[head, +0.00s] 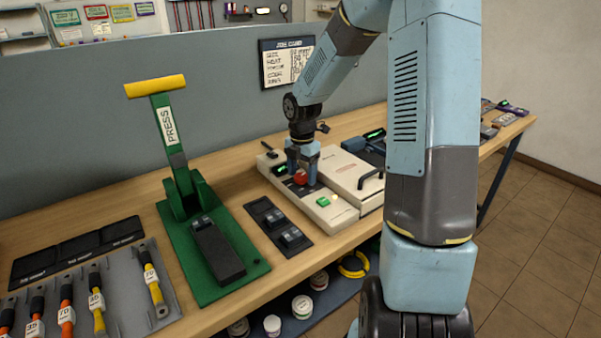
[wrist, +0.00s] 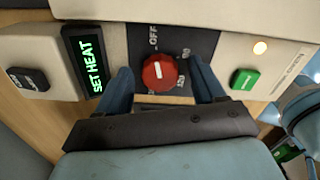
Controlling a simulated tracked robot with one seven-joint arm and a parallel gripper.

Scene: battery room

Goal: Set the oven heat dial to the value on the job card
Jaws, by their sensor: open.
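The red heat dial (wrist: 160,71) sits on a dark scale plate of the cream oven panel in the wrist view, its white mark near the OFF label. It also shows in the head view (head: 300,178). My gripper (wrist: 163,88) has its two blue fingers on either side of the dial, apart from it, open. The green display (wrist: 88,62) reads SET HEAT. The oven (head: 343,172) with its handled lid stands on the bench. The job card (head: 286,62) hangs on the grey partition; it has a HEAT line, but its value is too small to read.
A green button (wrist: 244,79) and a lit lamp (wrist: 260,47) are on the panel right of the dial; a black switch (wrist: 28,79) is at its left. A green press (head: 212,245) with a yellow handle stands left of the oven.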

